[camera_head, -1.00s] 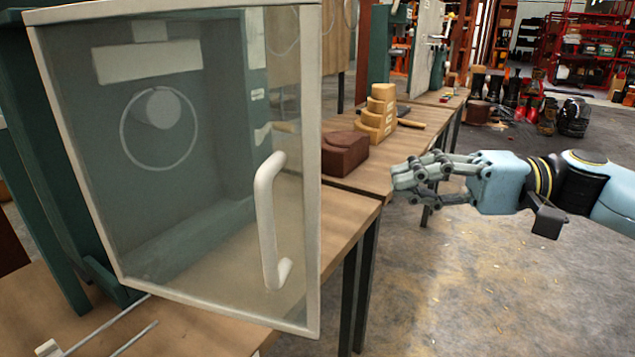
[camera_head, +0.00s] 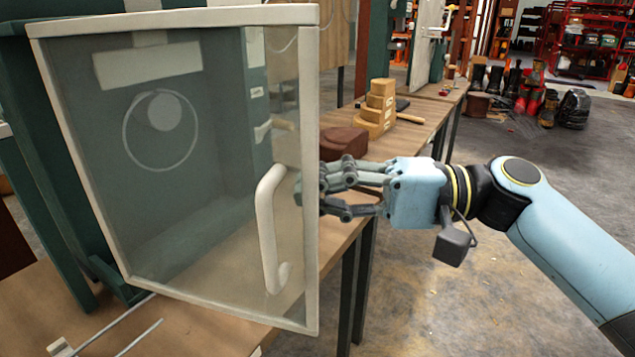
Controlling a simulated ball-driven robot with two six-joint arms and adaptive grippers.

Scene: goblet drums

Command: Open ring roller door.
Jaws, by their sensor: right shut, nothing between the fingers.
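A framed, clear-panelled door (camera_head: 190,318) fills the left of the view, standing at an angle in front of a green cabinet (camera_head: 60,160). A white bar handle (camera_head: 265,225) is fixed near the door's right edge. A ring with a round disc (camera_head: 165,111) shows through the panel. My right gripper (camera_head: 312,190) is shut and empty. Its fingertips are at the door's right edge, partly hidden behind the frame and to the right of the handle. I cannot tell whether they touch the door. My left gripper is not in view.
A wooden workbench (camera_head: 345,235) runs back behind my right gripper. A dark brown block (camera_head: 343,143) and stacked tan wooden blocks (camera_head: 378,108) stand on it. Two metal rods (camera_head: 120,335) lie at the lower left. Open floor (camera_head: 455,310) lies at the right.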

